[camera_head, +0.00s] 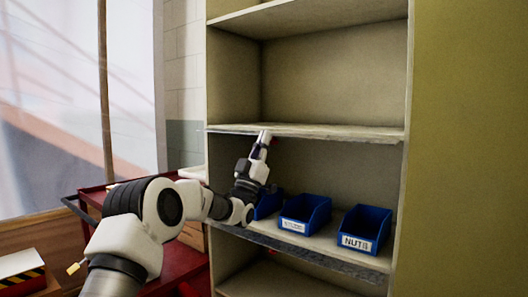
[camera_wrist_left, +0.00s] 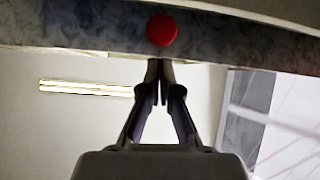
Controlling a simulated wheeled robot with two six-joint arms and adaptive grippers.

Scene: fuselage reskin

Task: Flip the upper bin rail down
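The upper bin rail is a grey mottled strip (camera_wrist_left: 90,36) across the top of the left wrist view, with a round red knob (camera_wrist_left: 162,30) on it. In the head view it runs along the front edge of the upper shelf (camera_head: 330,132). My left gripper (camera_head: 264,139) is raised just at that edge, near its left part. In the left wrist view its fingertips (camera_wrist_left: 160,66) are together with nothing visible between them, just below the red knob in the picture. I cannot tell whether they touch the rail. My right gripper is in neither view.
Blue bins (camera_head: 303,214) stand on the shelf below, the right one labelled NUTS (camera_head: 364,229). My left arm partly hides the leftmost bin. That shelf has a grey mottled front rail (camera_head: 320,258). A red cart (camera_head: 180,262) stands at the left. The upper compartment is empty.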

